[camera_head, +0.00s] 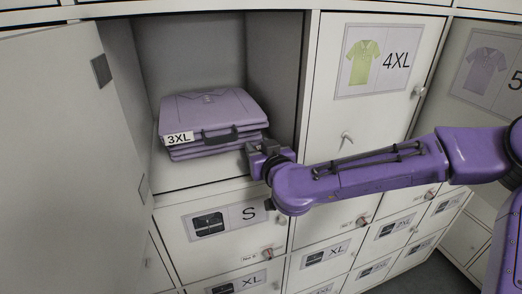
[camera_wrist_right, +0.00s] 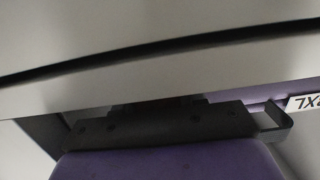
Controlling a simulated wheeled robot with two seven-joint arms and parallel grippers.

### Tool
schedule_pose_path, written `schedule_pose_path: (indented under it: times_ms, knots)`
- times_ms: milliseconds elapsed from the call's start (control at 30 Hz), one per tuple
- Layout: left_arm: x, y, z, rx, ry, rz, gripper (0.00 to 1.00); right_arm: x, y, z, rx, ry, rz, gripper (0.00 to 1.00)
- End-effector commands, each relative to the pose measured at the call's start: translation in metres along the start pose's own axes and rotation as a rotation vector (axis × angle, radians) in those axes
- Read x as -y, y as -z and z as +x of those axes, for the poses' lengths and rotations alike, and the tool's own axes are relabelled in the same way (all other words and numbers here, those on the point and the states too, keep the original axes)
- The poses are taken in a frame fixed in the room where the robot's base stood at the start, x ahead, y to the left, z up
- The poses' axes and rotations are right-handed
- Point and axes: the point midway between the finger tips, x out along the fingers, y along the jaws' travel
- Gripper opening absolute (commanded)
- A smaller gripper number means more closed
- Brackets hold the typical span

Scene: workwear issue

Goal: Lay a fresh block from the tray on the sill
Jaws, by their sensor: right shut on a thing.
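A stack of folded purple shirts (camera_head: 208,108) with a 3XL label (camera_head: 178,138) sits in the open locker bay (camera_head: 165,180). My right gripper (camera_head: 258,158) is at the bay's front edge, by the stack's lower right corner. I cannot identify a separate block or tray. My left gripper is not in view.
An open locker door (camera_head: 70,150) stands on the left of the bay. The closed 4XL door (camera_head: 365,110) is on the right, behind my right arm. Smaller closed doors, including the S door (camera_head: 185,245), are below. The bay above the stack is free.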

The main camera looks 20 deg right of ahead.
Motion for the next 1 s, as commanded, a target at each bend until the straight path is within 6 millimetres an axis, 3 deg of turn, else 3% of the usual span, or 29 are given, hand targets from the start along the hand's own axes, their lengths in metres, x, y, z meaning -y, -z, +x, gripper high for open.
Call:
schedule_pose_path:
  times_ms: [167,200,267,633,767,967,1000]
  knots:
    - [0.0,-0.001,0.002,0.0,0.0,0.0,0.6,0.0,-0.004,0.0,0.0,0.0,0.0,0.11]
    - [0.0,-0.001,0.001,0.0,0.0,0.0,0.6,0.0,-0.003,0.0,0.0,-0.001,0.001,0.49]
    - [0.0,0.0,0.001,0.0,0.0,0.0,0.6,0.0,-0.003,0.0,0.0,-0.001,0.001,0.65]
    - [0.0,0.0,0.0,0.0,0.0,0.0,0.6,0.0,0.001,-0.005,-0.001,0.0,0.0,0.65]
    - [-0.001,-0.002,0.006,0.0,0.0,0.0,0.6,0.0,0.0,-0.032,-0.004,0.002,0.0,0.65]
    - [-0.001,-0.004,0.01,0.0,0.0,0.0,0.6,0.001,0.001,-0.092,-0.006,0.003,0.0,0.65]
    - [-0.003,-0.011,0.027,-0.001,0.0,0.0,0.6,0.0,-0.009,-0.093,-0.006,-0.003,0.008,0.65]
